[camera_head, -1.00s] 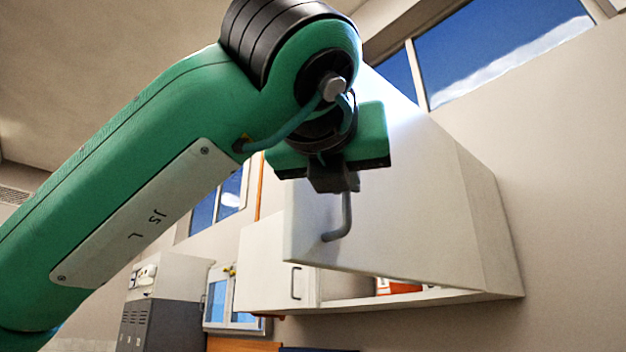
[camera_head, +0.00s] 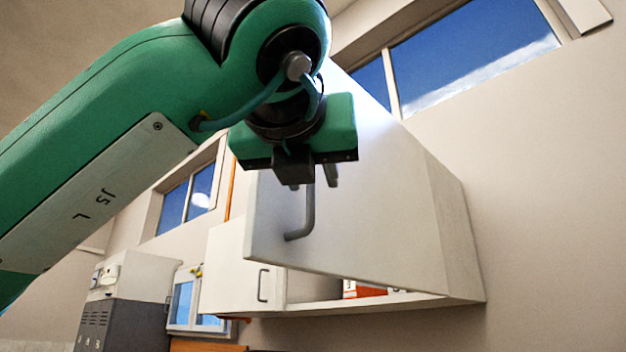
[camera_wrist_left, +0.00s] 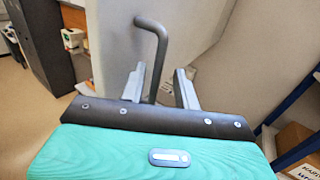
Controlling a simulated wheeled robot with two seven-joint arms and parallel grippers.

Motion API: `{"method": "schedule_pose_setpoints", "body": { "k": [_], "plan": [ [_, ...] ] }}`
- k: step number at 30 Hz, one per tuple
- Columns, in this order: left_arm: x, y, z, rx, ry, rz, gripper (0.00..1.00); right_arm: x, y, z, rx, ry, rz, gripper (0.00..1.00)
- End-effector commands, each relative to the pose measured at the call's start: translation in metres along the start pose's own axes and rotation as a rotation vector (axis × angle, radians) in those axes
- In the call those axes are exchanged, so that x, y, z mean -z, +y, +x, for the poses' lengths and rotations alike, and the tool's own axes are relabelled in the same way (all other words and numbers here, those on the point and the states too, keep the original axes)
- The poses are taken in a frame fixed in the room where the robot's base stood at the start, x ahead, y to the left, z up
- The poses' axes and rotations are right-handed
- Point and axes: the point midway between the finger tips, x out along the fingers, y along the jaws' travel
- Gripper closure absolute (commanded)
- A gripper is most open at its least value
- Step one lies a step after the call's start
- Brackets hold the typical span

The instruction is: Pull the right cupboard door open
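The right cupboard door (camera_head: 365,225) is a white panel swung wide open, and the cupboard's inside shows below its lower edge. Its grey bent handle (camera_head: 307,215) hangs near its free edge; the handle also shows in the left wrist view (camera_wrist_left: 160,40). My left gripper (camera_head: 312,182) is at the upper part of this handle. In the left wrist view its two fingers (camera_wrist_left: 160,87) stand apart, one on each side of the handle, with gaps between. My right gripper is in neither view.
The closed left door (camera_head: 222,268) with its own handle (camera_head: 262,285) is beside the opening. A red-orange item (camera_head: 365,288) sits inside the cupboard. A grey cabinet (camera_head: 115,318) stands at lower left. Windows (camera_head: 470,55) line the upper wall.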

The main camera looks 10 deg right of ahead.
Motion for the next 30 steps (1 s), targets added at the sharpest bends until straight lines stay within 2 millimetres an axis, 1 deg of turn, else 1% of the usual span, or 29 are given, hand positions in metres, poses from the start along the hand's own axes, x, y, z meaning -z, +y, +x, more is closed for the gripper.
{"method": "schedule_pose_setpoints", "body": {
  "k": [1,10,12,15,18,21,30],
  "plan": [
    [0.004,-0.001,-0.011,0.001,-0.003,0.001,0.69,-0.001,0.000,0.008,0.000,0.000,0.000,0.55],
    [0.004,-0.003,-0.078,0.001,-0.004,0.001,0.69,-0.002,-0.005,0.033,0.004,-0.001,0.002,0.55],
    [0.003,-0.003,-0.091,0.001,-0.003,0.002,0.69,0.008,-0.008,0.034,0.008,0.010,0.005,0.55],
    [0.003,-0.004,-0.106,0.001,-0.001,0.002,0.69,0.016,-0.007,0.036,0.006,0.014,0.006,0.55],
    [0.002,-0.004,-0.115,0.001,-0.001,0.001,0.69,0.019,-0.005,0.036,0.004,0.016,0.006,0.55],
    [0.001,-0.004,-0.119,0.002,0.000,0.002,0.69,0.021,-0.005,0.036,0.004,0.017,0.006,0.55],
    [0.001,-0.004,-0.119,0.002,0.001,0.002,0.69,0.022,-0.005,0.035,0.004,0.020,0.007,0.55]
  ]
}}
